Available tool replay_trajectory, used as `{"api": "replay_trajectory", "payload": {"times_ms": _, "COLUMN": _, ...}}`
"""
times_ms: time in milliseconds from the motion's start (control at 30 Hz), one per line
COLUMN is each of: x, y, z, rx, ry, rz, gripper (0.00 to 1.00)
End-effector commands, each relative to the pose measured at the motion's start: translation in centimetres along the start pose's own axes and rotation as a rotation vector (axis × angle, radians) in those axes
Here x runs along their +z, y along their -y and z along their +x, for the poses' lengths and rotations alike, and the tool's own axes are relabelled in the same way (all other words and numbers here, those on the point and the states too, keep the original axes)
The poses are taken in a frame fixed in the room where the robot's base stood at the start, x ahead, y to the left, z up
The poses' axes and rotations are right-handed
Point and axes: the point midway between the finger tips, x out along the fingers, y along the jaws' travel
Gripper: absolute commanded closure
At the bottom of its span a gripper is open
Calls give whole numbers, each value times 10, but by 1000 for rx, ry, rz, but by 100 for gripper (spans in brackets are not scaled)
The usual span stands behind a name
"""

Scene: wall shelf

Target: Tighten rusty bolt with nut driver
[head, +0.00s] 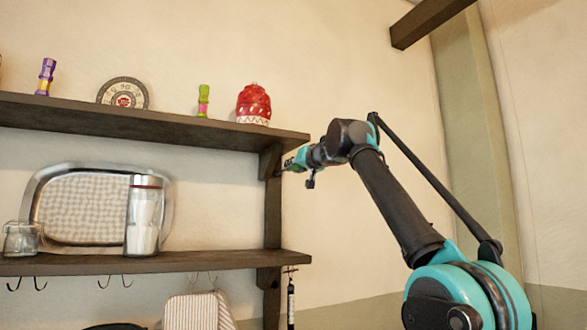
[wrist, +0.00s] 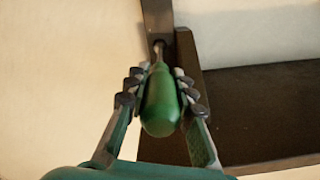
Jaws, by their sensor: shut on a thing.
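My gripper (wrist: 160,82) is shut on a nut driver with a green handle (wrist: 160,108) in the wrist view, with a finger on each side of the handle. The driver's thin shaft (wrist: 158,52) points away from me and its far end meets, or lies very close to, the dark wooden shelf upright. The rusty bolt cannot be made out; it is hidden behind the driver's tip or too small to see. In the head view my gripper (head: 292,163) is small, at the right side of the upright, just below the upper shelf's end, and the driver cannot be told apart there.
The upper shelf (head: 170,124) holds a red patterned jar (head: 253,105), a round dial (head: 123,93) and small colourful items. The lower shelf (head: 190,262) holds a tray (head: 45,205) and glass jars. Hooks and a striped cloth (head: 198,312) hang below.

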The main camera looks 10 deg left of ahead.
Motion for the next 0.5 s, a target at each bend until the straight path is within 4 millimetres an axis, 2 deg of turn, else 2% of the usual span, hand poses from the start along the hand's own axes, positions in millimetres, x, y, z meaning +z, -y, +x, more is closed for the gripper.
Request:
{"api": "replay_trajectory", "payload": {"times_ms": 400, "x": 0, "y": 0, "z": 0, "rx": 0, "ry": 0, "rz": 497, "gripper": 100}}
{"api": "replay_trajectory", "payload": {"times_ms": 500, "x": 0, "y": 0, "z": 0, "rx": 0, "ry": 0, "rz": 531, "gripper": 100}}
